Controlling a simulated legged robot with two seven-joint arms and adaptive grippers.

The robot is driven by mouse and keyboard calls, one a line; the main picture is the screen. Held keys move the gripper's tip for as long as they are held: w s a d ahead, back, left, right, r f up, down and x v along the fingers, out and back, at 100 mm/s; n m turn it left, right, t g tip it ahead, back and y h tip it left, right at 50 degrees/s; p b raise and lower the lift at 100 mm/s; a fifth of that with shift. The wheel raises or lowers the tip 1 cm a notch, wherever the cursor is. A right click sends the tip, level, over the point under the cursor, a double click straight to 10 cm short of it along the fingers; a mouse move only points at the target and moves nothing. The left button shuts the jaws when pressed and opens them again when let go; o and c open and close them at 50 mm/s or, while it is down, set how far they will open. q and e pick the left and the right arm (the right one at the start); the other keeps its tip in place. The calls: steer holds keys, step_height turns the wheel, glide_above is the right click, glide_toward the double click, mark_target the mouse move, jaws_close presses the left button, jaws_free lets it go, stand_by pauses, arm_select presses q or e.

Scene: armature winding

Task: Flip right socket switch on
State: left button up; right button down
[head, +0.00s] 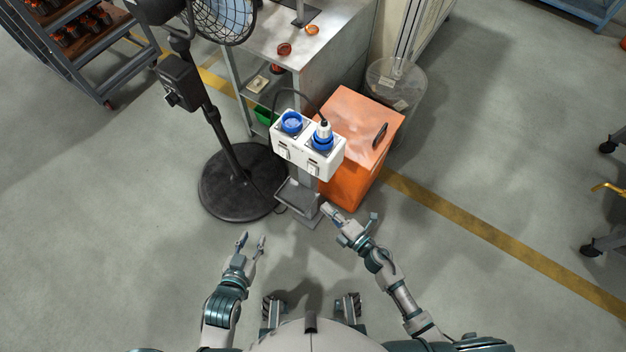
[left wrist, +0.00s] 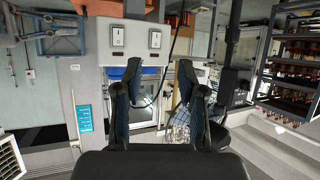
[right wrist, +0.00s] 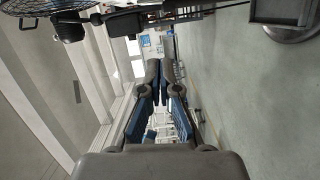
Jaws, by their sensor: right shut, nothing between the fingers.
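A white double socket box (head: 309,143) stands on a grey post in the middle of the head view. Its left blue socket (head: 291,122) has no plug; its right blue socket (head: 322,143) holds a grey-white plug with a black cable. The right switch (head: 313,169) is on the box's front; I cannot tell its position. Two rocker switches show at the top of the left wrist view, one of them here (left wrist: 118,37). My left gripper (head: 253,239) is open and empty, below and in front of the box. My right gripper (head: 329,209) is shut and empty, near the post's base, apart from the box.
A black fan stand (head: 230,170) stands left of the post. An orange cabinet (head: 352,178) is close behind and right of it. A clear bin (head: 396,84) and a workbench (head: 300,45) stand farther back.

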mark_target(312, 170)
steer(key=b+x, duration=0.1)
steer(key=x, duration=0.9)
arm_select(q)
step_height(312, 170, up, 8)
steer(key=w+d+t+h+b, duration=0.1)
steer(key=w+t+b, duration=0.1)
steer(key=t, duration=0.4)
steer(key=shift+w+d+f+h, duration=0.25)
steer(key=shift+w+d+h, duration=0.15)
arm_select(e)
steer(key=shift+n, duration=0.4)
steer(key=w+d, duration=0.3)
steer(key=w, duration=0.1)
steer(key=shift+f, duration=0.35)
steer(key=shift+s, duration=0.1)
